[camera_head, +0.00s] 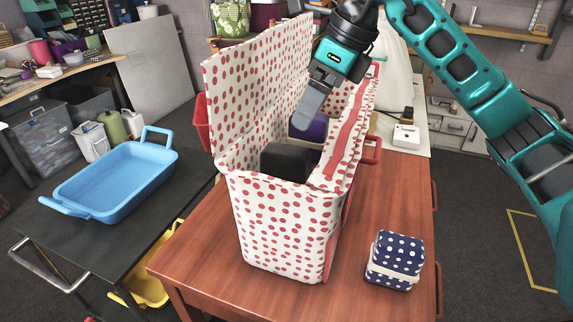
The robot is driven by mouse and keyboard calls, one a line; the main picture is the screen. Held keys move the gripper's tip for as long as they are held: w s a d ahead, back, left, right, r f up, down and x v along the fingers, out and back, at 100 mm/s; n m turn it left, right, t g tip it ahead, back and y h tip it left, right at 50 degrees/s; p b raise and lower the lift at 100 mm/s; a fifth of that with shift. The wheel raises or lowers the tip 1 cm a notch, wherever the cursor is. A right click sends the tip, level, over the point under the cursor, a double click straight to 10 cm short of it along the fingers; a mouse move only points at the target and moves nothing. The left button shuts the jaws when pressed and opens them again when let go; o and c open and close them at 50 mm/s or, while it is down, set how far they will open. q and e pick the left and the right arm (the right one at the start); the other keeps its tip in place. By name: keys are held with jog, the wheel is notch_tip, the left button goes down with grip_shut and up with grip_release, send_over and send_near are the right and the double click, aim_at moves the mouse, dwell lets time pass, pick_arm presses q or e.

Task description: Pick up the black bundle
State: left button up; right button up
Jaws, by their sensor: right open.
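The black bundle (285,160) is inside a tall white sewing basket with red dots (275,225), near its front left. Only its top and part of a side show; the basket walls hide the rest. A purple item (313,128) is behind it in the basket. My right gripper (299,122) reaches down over the open basket from above. Its fingers point down and left, above and behind the black bundle, with nothing seen between them. It seems apart from the bundle. My left gripper is not in view.
The basket's raised lid (252,90) stands at its left and back. A blue dotted box (395,260) sits on the wooden table (210,270) at the right. A blue tray (115,180) is on a dark cart at the left.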

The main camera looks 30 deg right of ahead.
aim_at(288, 148)
jog(key=x, duration=0.7)
jog(key=shift+s+a+b, duration=0.1)
jog(key=shift+b, duration=0.25)
jog(key=shift+w+x, duration=0.2)
jog(key=shift+x, duration=2.65)
jog(key=shift+r, duration=0.1)
jog(key=c, duration=1.1)
jog(key=shift+r, duration=0.1)
